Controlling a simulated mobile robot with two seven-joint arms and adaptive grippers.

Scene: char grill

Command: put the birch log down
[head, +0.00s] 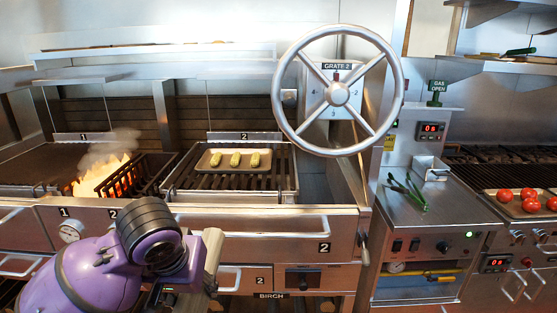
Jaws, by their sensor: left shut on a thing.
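The birch log (213,257) is a short pale piece, tilted nearly upright, low in the head view left of centre. My left gripper (192,287), at the end of the purple arm, is shut on it. The arm's round wrist hides part of the grip, and the picture's lower edge is close below. The log appears in front of the grill fronts, to the left of a dark label reading BIRCH (271,296). Whether it touches anything else is unclear. My right gripper is not in view.
Flames (103,177) rise at grill 1. A tray of corn (233,169) lies on grate 2. A large handwheel (338,94) stands at its right. Tongs (408,191) lie on the steel counter (447,207); tomatoes (530,200) sit on a tray farther right.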

